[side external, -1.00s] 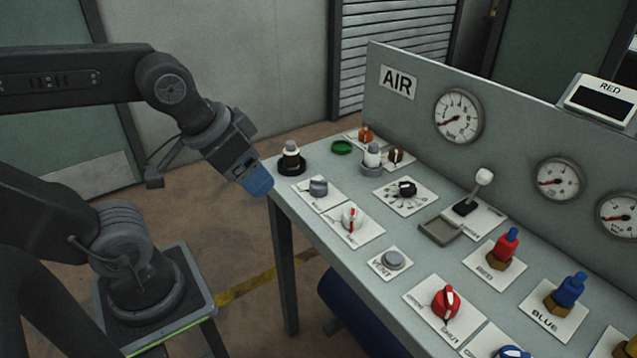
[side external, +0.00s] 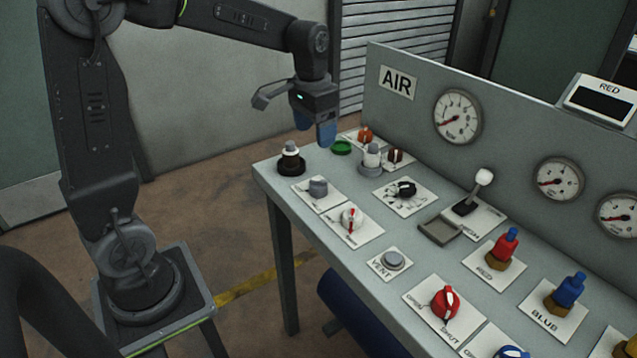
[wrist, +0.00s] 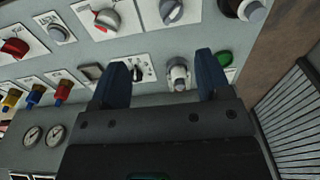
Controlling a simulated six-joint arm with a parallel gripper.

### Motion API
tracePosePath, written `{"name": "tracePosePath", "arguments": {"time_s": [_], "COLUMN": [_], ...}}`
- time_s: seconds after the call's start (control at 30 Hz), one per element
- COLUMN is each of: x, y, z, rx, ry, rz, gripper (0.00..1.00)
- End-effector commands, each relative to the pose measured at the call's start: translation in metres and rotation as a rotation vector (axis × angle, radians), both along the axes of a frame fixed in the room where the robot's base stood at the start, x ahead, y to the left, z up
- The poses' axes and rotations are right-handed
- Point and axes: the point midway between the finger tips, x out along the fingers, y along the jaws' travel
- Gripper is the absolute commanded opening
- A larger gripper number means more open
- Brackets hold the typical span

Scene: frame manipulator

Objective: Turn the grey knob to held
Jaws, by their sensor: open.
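The grey knob (side external: 318,187) stands on a white labelled plate near the left front edge of the bench. Its labels are too small to read. In the wrist view the grey knob (wrist: 172,12) is at the top edge, partly cut off. My gripper (side external: 315,128) points down with blue fingers, above the bench's far left part, behind and well above the knob. In the wrist view my gripper (wrist: 161,78) has its fingers wide apart with nothing held between them.
A white-topped black fitting (side external: 291,160), a grey-and-white fitting (side external: 372,160) and a green disc (side external: 341,147) stand near the gripper. A red-and-white knob (side external: 352,218) and a black dial (side external: 407,188) are close to the grey knob. An upright gauge panel (side external: 400,125) closes the back.

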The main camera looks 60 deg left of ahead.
Motion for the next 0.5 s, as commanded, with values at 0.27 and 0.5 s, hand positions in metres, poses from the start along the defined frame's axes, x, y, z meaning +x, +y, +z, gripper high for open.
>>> {"name": "tracePosePath", "arguments": {"time_s": [0.27,0.5], "x": [0.024,0.023], "y": [0.021,0.021], "z": [-0.026,-0.056], "rx": [-0.016,-0.017], "ry": [0.066,0.070], "rz": [0.000,-0.001], "gripper": [0.71,0.71]}}
